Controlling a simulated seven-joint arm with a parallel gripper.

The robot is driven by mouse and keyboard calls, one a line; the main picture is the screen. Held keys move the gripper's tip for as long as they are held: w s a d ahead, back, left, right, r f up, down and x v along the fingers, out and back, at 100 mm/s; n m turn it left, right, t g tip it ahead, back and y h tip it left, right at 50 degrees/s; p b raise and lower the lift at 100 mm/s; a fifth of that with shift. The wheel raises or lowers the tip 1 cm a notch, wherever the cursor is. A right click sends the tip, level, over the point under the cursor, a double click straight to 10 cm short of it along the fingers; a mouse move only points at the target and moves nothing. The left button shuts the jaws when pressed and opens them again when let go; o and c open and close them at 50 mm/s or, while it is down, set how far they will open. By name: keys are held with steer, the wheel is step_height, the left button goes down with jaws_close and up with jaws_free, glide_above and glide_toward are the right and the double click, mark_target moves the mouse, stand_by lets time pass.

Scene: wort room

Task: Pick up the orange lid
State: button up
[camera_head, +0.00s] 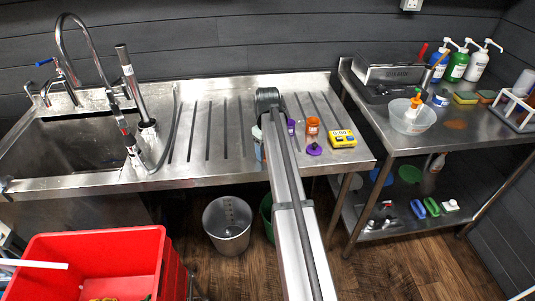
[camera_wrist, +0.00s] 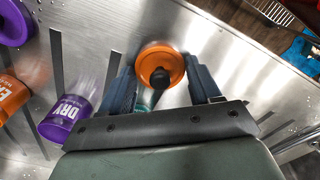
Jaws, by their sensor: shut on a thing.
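The orange lid (camera_wrist: 152,54), round with a dark knob, is between the two fingers of my gripper (camera_wrist: 160,66) in the wrist view. The gripper is shut on it, one finger on each side. A teal thing (camera_wrist: 147,98) shows partly below the lid; I cannot tell whether they touch. In the head view my arm hides the lid and the fingertips.
A purple "DRY" jar (camera_wrist: 66,118), an orange jar (camera_wrist: 10,96) and a purple lid (camera_wrist: 14,22) lie left in the wrist view. A yellow device (camera_head: 342,138) sits at the counter's right. The slotted drainboard (camera_head: 215,125) is clear toward the sink (camera_head: 65,150).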

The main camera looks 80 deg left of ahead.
steer(key=shift+r, duration=0.1)
step_height(320, 180, up, 8)
steer(key=shift+r, duration=0.2)
steer(key=shift+w+r, duration=0.15)
steer(key=shift+r, duration=0.2)
steer(key=w+a+r, duration=0.1)
steer(key=w+a, duration=0.2)
steer(key=w, duration=0.3)
steer(key=w+a+r, duration=0.1)
steer(key=w+a, duration=0.3)
steer(key=w, duration=0.2)
steer(key=w+a+r, duration=0.1)
steer(key=w+a, duration=0.3)
steer(key=w, duration=0.2)
steer(key=shift+w+a, duration=0.25)
steer(key=shift+w, duration=0.15)
steer(key=shift+f, duration=0.15)
steer(key=shift+f, duration=3.05)
